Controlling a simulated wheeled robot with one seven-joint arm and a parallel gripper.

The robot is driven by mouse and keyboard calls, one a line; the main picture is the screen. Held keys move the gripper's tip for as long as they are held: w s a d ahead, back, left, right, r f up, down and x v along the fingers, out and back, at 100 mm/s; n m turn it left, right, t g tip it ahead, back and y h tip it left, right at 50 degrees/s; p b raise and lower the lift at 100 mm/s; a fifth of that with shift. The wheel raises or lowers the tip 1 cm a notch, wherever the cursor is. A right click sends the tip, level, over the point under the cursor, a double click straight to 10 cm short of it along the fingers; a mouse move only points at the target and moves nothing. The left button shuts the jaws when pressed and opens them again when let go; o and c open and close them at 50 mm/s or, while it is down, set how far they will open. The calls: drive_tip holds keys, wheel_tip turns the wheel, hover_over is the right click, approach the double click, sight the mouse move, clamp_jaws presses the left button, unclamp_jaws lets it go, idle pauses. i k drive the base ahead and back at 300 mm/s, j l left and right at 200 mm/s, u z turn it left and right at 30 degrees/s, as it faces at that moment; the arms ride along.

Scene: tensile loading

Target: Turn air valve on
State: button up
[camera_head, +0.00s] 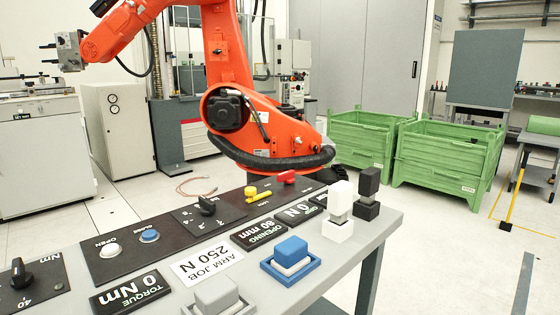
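A control panel (226,234) on a grey console carries the controls, and its lettering appears upside down. Near its far end is a small yellow fitting (258,195) with a bar-like part lying along the panel. Just beyond it sits a red handle or knob (287,177) on the black strip. Labels beside these two are too small to read, so I cannot tell which is the air valve or its setting. My gripper is not in view.
A black selector knob (207,206), a white button (110,250) and a blue button (149,236) share the panel. Blue (291,252), white (339,208) and black (368,190) blocks stand along the right edge. An orange arm (268,152) rises behind; green crates (450,160) stand beyond.

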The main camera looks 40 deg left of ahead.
sight(288, 177)
drive_tip(key=i+l+u, duration=0.1)
drive_tip(key=i+u, duration=0.35)
drive_tip(key=i+l+u, duration=0.2)
drive_tip(key=u, duration=0.25)
drive_tip(key=i+l+u, duration=0.6)
drive_tip(key=l+u, duration=0.3)
drive_tip(key=i+l+u, duration=0.2)
drive_tip(key=l+u, duration=0.25)
